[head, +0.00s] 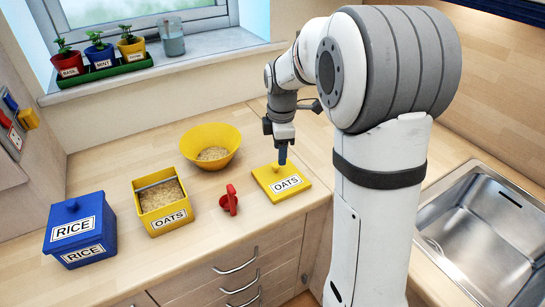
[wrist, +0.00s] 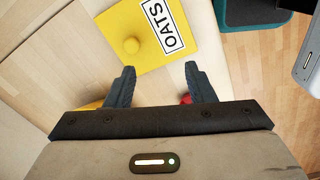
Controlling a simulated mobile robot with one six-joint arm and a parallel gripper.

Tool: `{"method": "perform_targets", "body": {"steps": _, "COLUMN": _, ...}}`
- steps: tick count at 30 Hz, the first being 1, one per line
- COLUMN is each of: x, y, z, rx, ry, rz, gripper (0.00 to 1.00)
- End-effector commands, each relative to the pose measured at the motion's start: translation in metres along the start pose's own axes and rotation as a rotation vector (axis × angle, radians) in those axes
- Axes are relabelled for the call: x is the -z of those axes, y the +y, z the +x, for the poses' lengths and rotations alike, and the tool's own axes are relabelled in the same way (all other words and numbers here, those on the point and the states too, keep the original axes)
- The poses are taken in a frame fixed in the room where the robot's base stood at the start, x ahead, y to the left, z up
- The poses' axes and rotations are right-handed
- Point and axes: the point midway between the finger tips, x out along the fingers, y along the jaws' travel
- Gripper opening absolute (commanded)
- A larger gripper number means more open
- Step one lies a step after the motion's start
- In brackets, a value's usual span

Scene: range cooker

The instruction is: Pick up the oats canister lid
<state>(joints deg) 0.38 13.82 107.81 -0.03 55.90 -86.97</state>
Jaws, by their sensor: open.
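The oats canister lid (head: 268,182) is a flat yellow square with a round yellow knob and a white OATS label. It lies on the counter near the front edge, apart from the open oats canister (head: 150,224). In the wrist view the lid (wrist: 188,48) is at the top, its knob left of the middle. My gripper (head: 283,157) points down at the lid from just above its far side. In the wrist view my gripper (wrist: 159,69) has its fingers apart with nothing between them, and the knob lies beyond the fingertips. Any contact with the lid cannot be told.
A red scoop (head: 230,202) stands between the canister and the lid. A yellow bowl (head: 228,138) of oats is behind. A blue rice canister (head: 76,232) stands at the left. A steel sink (head: 486,230) is at the right. The counter between bowl and lid is clear.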

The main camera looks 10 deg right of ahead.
Motion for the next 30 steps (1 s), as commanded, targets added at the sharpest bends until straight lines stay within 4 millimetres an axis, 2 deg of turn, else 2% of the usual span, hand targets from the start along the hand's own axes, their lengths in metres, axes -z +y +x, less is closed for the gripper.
{"method": "perform_targets", "body": {"steps": 1, "x": 0.001, "y": 0.013, "z": 0.002, "rx": 0.014, "ry": 0.0, "rz": -0.077, "gripper": 0.49}}
{"method": "perform_targets", "body": {"steps": 3, "x": 0.002, "y": 0.026, "z": 0.009, "rx": 0.026, "ry": 0.001, "rz": -0.181, "gripper": 0.49}}
{"method": "perform_targets", "body": {"steps": 9, "x": 0.003, "y": 0.047, "z": 0.021, "rx": 0.043, "ry": 0.006, "rz": -0.348, "gripper": 0.49}}
{"method": "perform_targets", "body": {"steps": 20, "x": 0.003, "y": 0.048, "z": 0.059, "rx": 0.047, "ry": 0.007, "rz": -0.371, "gripper": 0.49}}
{"method": "perform_targets", "body": {"steps": 27, "x": 0.002, "y": 0.049, "z": 0.093, "rx": 0.046, "ry": 0.007, "rz": -0.371, "gripper": 0.49}}
{"method": "perform_targets", "body": {"steps": 30, "x": 0.002, "y": 0.049, "z": 0.099, "rx": 0.043, "ry": 0.006, "rz": -0.371, "gripper": 0.49}}
